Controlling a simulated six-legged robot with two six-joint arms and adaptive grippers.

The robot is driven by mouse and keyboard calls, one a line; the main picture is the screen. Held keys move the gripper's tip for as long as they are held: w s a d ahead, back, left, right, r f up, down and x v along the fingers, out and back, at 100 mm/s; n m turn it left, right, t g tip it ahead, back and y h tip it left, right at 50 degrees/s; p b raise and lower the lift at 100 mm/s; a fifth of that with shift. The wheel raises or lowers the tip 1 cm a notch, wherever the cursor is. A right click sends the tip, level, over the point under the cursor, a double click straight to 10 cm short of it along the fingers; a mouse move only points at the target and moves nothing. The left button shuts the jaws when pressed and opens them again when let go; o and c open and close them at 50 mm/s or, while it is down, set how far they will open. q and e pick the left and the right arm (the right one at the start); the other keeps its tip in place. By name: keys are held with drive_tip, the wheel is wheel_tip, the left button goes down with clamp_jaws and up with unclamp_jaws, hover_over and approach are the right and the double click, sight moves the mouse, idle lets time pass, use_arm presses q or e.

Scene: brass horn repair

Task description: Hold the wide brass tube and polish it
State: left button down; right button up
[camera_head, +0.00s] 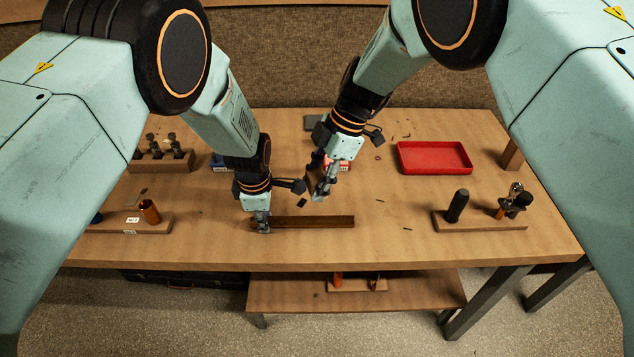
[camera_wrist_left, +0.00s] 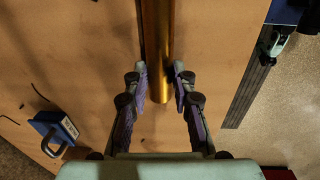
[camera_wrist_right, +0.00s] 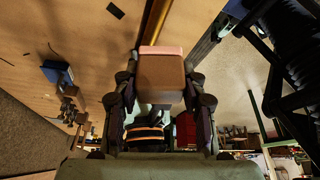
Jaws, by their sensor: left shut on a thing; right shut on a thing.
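The wide brass tube (camera_head: 318,222) lies lengthwise near the front middle of the table, beside a darker brown strip. In the left wrist view its golden end (camera_wrist_left: 160,70) sits between my left fingers. My left gripper (camera_head: 262,229) is shut on the tube at its left end. My right gripper (camera_head: 321,195) is above and behind the tube. In the right wrist view it is shut on a brown block with a pinkish edge (camera_wrist_right: 161,78). The tube (camera_wrist_right: 174,22) shows just beyond that block. I cannot tell whether the block touches the tube.
A red tray (camera_head: 435,172) stands at the back right. A wooden stand (camera_head: 480,222) with a dark cylinder is at the right. Small dark bits are scattered mid-table.

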use_arm(q)
drive_tip(key=c, duration=1)
unclamp_jaws()
drive_tip(key=r, duration=0.8)
drive_tip(key=s+r, duration=0.1)
drive_tip(key=r, duration=0.3)
